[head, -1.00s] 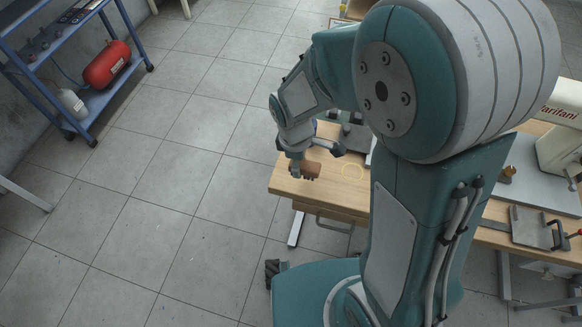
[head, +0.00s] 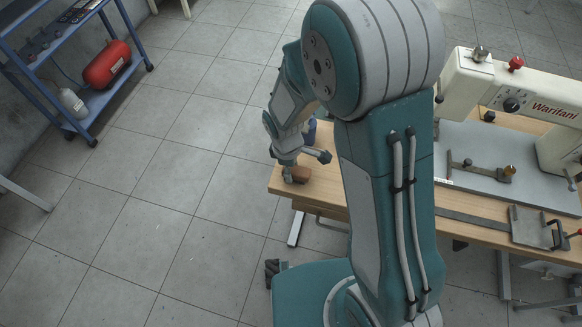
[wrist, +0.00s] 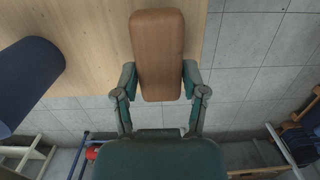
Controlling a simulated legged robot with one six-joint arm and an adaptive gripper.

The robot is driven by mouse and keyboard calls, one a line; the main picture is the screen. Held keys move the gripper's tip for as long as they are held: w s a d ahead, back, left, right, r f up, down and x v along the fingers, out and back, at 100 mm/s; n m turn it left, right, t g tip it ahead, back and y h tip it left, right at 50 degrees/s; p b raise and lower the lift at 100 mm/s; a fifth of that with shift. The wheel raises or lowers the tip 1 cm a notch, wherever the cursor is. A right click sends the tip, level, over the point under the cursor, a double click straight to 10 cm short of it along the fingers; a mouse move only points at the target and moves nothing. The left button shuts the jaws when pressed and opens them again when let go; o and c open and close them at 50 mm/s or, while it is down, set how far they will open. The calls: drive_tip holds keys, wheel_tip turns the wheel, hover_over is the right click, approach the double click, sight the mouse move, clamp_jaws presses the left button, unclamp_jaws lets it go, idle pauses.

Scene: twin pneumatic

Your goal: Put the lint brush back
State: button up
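The lint brush has a rounded brown wooden body. In the wrist view the brush (wrist: 158,50) stands between the two teal fingers of my gripper (wrist: 158,78), which press against its sides. In the head view my gripper (head: 290,162) is low at the left end of the wooden table (head: 335,190), with the brush (head: 297,174) under it. The brush is at or just above the tabletop near its edge; I cannot tell whether it touches. Its bristles do not show now.
A dark blue cylinder (wrist: 28,75) stands on the table at the left of the wrist view. A white sewing machine (head: 520,95) is on the table's right side. A blue shelf cart (head: 75,80) with a red tank (head: 106,65) stands far left. The tiled floor between is clear.

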drive_tip(key=shift+o, duration=0.6)
wheel_tip(320, 180, up, 12)
drive_tip(key=a, duration=0.1)
drive_tip(key=shift+w+r, duration=0.15)
drive_tip(key=shift+w, duration=0.1)
drive_tip(key=s+d+r+m+t+y, duration=0.1)
drive_tip(key=s+d+r+m+t, duration=0.5)
drive_tip(key=s+d+r+m, duration=0.7)
wheel_tip(320, 180, up, 3)
drive_tip(key=shift+s+m, duration=0.35)
drive_tip(key=shift+m, duration=0.15)
idle(0.5)
